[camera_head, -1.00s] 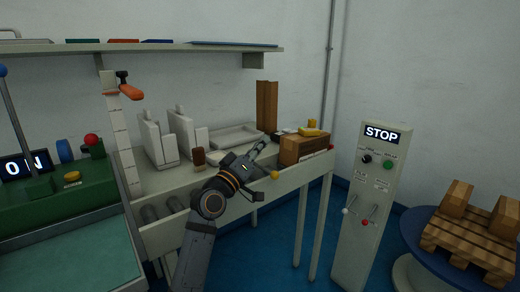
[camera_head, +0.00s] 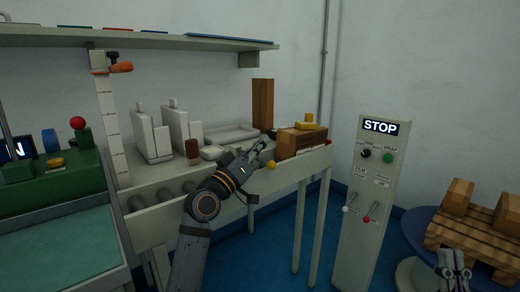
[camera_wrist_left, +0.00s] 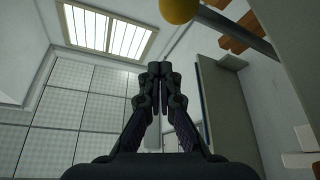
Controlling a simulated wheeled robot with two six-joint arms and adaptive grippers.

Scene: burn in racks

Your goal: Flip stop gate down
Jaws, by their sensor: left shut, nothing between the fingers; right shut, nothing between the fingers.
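A yellow ball knob (camera_head: 271,164) shows at the front edge of the roller conveyor (camera_head: 160,225). In the left wrist view the yellow knob (camera_wrist_left: 178,9) sits on a grey rod at the top. I take it for the stop gate's handle; the gate itself is not clearly visible. My left gripper (camera_head: 262,143) is shut and empty, just above and behind the knob in the picture, with its fingertips pointing up in the left wrist view (camera_wrist_left: 159,68). A gap separates them from the knob there. My right gripper (camera_head: 456,262) is shut and empty at the lower right.
A wooden block (camera_head: 298,142) with a yellow piece on it stands right of the gripper. White fixtures (camera_head: 152,135) and a brown upright piece (camera_head: 192,149) stand left. A STOP control post (camera_head: 365,215) and a pallet on a blue round table (camera_head: 412,230) are at the right.

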